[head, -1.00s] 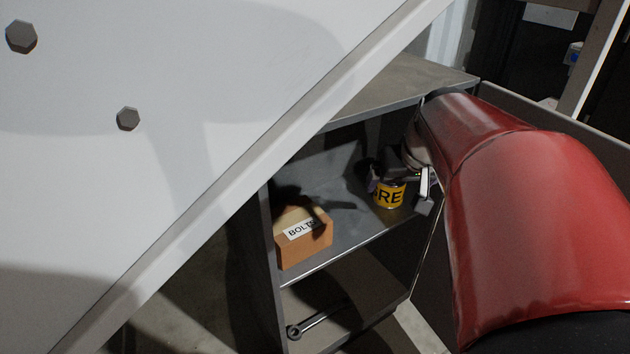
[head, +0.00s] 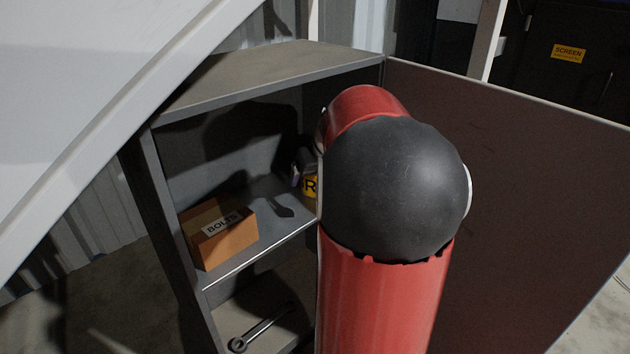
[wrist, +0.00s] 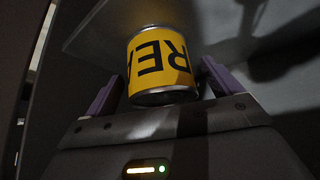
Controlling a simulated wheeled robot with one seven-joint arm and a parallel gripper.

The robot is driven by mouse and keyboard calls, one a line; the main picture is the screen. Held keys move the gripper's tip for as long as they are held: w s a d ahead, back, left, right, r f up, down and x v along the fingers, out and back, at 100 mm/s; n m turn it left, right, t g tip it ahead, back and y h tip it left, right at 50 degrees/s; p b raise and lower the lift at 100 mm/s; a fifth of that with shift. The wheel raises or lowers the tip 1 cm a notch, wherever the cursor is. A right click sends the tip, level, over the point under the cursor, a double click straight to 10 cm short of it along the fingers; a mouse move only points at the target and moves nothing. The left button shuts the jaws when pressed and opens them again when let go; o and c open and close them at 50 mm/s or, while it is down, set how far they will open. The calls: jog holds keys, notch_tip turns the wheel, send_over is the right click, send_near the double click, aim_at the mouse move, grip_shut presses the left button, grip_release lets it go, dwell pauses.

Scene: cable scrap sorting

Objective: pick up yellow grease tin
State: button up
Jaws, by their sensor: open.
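The yellow grease tin (wrist: 160,62) has black letters and metal rims. In the wrist view it stands between the two purple-padded fingers of my gripper (wrist: 158,88), which are open on either side of it. A gap shows between the tin and the right finger, and the left finger is close to its side. In the head view only a sliver of the tin (head: 310,186) shows on the cabinet's upper shelf, with a little of my gripper (head: 300,170) beside it. My red and black arm hides the rest.
An orange box labelled BOLTS (head: 222,235) sits left on the same shelf (head: 262,245). A wrench (head: 262,328) lies on the level below. The cabinet top (head: 270,75) is overhead, and an open door panel (head: 520,210) stands to the right.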

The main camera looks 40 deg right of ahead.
jog(key=shift+w+d+f, duration=0.1)
jog(key=shift+w+f, duration=0.2)
jog(key=shift+f, duration=0.2)
jog(key=c, duration=1.3)
jog(key=shift+r, duration=0.1)
jog(key=shift+c, duration=0.4)
jog(key=shift+r, duration=0.1)
